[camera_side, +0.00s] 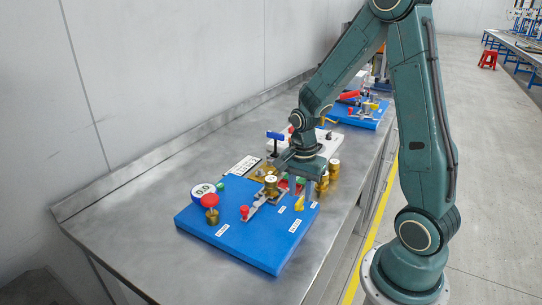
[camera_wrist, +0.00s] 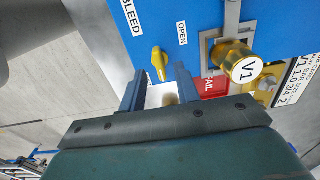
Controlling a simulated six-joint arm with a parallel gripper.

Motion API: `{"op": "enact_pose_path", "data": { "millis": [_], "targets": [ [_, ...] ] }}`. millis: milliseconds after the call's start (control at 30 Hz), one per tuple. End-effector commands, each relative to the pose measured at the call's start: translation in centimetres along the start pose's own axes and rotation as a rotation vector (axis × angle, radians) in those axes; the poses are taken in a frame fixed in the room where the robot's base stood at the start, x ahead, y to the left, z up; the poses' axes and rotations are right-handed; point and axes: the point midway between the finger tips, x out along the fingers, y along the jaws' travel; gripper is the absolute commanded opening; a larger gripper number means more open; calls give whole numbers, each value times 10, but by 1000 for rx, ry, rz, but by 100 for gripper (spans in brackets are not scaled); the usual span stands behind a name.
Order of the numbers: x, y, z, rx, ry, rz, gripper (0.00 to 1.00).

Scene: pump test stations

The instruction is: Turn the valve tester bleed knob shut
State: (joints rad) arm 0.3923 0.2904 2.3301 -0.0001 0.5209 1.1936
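The yellow bleed knob (camera_side: 299,203) stands near the right edge of the blue tester board (camera_side: 240,240). In the wrist view the knob (camera_wrist: 159,62) is a small pointed lever between the white BLEED label (camera_wrist: 131,18) and the OPEN label (camera_wrist: 182,33). My gripper (camera_side: 308,186) is above the board's right side, close to the knob. In the wrist view its two blue fingers (camera_wrist: 159,82) are spread apart, with the knob just ahead of the gap between them. No contact with the knob shows.
A brass cylinder marked V1 (camera_wrist: 243,68) stands right of the fingers in the wrist view. A red FAIL label (camera_wrist: 213,86) is close by. The board also carries a gauge (camera_side: 203,190) and a red knob (camera_side: 210,200). The front-left metal bench (camera_side: 120,210) is clear.

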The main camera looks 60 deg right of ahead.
Motion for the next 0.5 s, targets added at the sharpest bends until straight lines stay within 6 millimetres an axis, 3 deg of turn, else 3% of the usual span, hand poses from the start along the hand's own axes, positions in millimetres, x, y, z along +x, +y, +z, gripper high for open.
{"op": "enact_pose_path", "data": {
  "millis": [500],
  "targets": [
    [-78, -1, 0, 1, 2, -5, 32]
  ]
}}
